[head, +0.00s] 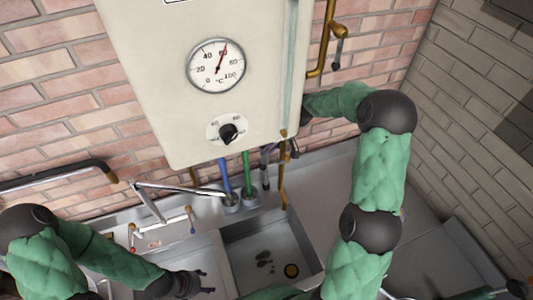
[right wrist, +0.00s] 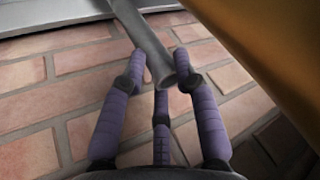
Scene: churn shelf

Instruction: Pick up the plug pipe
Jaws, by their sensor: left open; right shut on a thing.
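A grey pipe (right wrist: 150,40) with an open round end shows in the right wrist view; I take it for the plug pipe. My right gripper (right wrist: 160,72) is shut on it near that end, with purple fingers on both sides and one below. In the head view my right arm reaches behind the boiler's right edge, and the boiler hides most of that gripper. A short grey pipe (head: 265,165) hangs under the boiler; I cannot tell whether it is the same one. My left gripper (head: 208,282) is open and empty by the sink's left rim.
The white boiler (head: 150,90) with its dial hangs before a brick wall. Blue (head: 224,176), green (head: 246,172) and copper pipes (head: 283,185) run below it. A tap (head: 155,205) stands left of the metal sink basin (head: 250,245). Bare counter (head: 325,190) lies to the right.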

